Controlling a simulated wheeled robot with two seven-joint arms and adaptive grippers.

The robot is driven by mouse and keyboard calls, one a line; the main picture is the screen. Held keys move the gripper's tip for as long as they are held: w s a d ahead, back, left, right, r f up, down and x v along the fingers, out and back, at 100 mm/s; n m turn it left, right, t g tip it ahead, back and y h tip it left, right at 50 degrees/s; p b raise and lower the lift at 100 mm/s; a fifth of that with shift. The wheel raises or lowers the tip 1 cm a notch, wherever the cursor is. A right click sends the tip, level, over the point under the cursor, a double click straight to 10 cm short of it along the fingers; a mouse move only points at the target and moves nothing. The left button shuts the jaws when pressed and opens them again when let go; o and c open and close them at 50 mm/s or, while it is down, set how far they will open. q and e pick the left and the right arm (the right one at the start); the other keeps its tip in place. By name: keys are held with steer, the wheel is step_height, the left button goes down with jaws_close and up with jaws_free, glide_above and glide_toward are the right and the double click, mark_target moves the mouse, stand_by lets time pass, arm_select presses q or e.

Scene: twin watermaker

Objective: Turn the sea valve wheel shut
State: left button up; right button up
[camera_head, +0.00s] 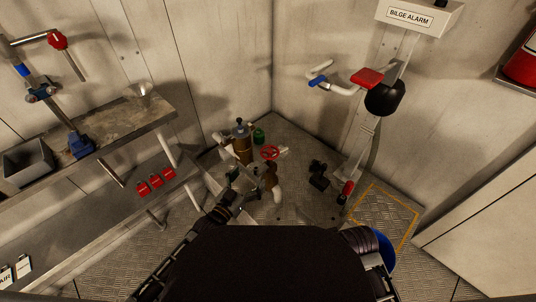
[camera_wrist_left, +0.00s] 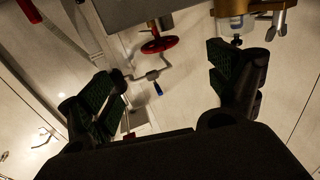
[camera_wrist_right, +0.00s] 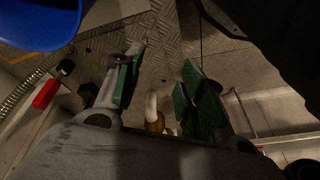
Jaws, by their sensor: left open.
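The sea valve wheel (camera_head: 270,152) is a small red handwheel on the low pipework near the floor corner. A red wheel on a stem, which looks like the same one, shows in the left wrist view (camera_wrist_left: 158,45), beyond the fingers. My left gripper (camera_head: 243,185) is a little left of and nearer than the wheel, beside the pipework. Its green-padded fingers (camera_wrist_left: 165,92) are wide apart with nothing between them. My right gripper (camera_wrist_right: 158,88) shows in the right wrist view with its fingers apart and empty; my body hides it in the head view.
A brown canister (camera_head: 242,148) and a brass-coloured fitting (camera_head: 269,177) crowd the wheel. A workbench (camera_head: 125,125) lines the left wall. A post with a red handle (camera_head: 367,78) stands right. A blue bucket (camera_wrist_right: 38,30) is near my right gripper. Metal floor lies open between.

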mark_target(265, 158)
arm_select(q)
steer(key=shift+b+x, duration=0.75)
steer(key=shift+x, duration=2.8)
steer(key=shift+b+x, duration=0.5)
steer(key=shift+x, duration=0.35)
steer(key=shift+b+x, duration=0.35)
steer(key=shift+x, duration=0.85)
steer(key=shift+b+x, duration=0.3)
steer(key=shift+x, duration=0.75)
steer(key=shift+w, duration=0.1)
arm_select(e)
steer(key=shift+w+a+f+t+y, duration=0.2)
steer(key=shift+a+f+t+y, duration=0.1)
steer(key=shift+a+f, duration=0.25)
steer(key=shift+w+a+f+t+y, duration=0.2)
steer(key=shift+a+f+t, duration=0.1)
steer(key=shift+a+f, duration=0.25)
steer(key=shift+d, duration=0.1)
arm_select(q)
steer(key=shift+c, duration=0.2)
arm_select(e)
steer(key=shift+s, duration=0.1)
